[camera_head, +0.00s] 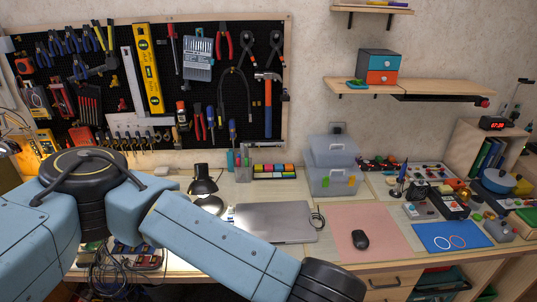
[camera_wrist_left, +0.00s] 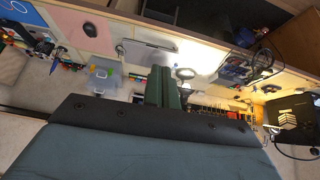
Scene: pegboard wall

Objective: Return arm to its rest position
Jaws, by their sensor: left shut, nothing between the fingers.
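My left arm (camera_head: 215,235) is blue with black joints. It comes in from the left in the head view and stretches across the front of the workbench to the bottom edge, where it leaves the picture. My left gripper is outside the head view. In the left wrist view my left gripper (camera_wrist_left: 163,88) shows as two dark green fingers, shut together with nothing between them. It points toward the bench, which appears upside down there, and looks apart from everything. My right arm and right gripper are in neither view.
The workbench holds a closed laptop (camera_head: 275,223), a black lamp (camera_head: 203,182), a pink mat (camera_head: 368,243) with a mouse (camera_head: 360,239), clear bins (camera_head: 333,180) and a blue mat (camera_head: 450,237). A pegboard (camera_head: 262,48) with tools hangs behind. Cables (camera_head: 115,270) lie near my arm.

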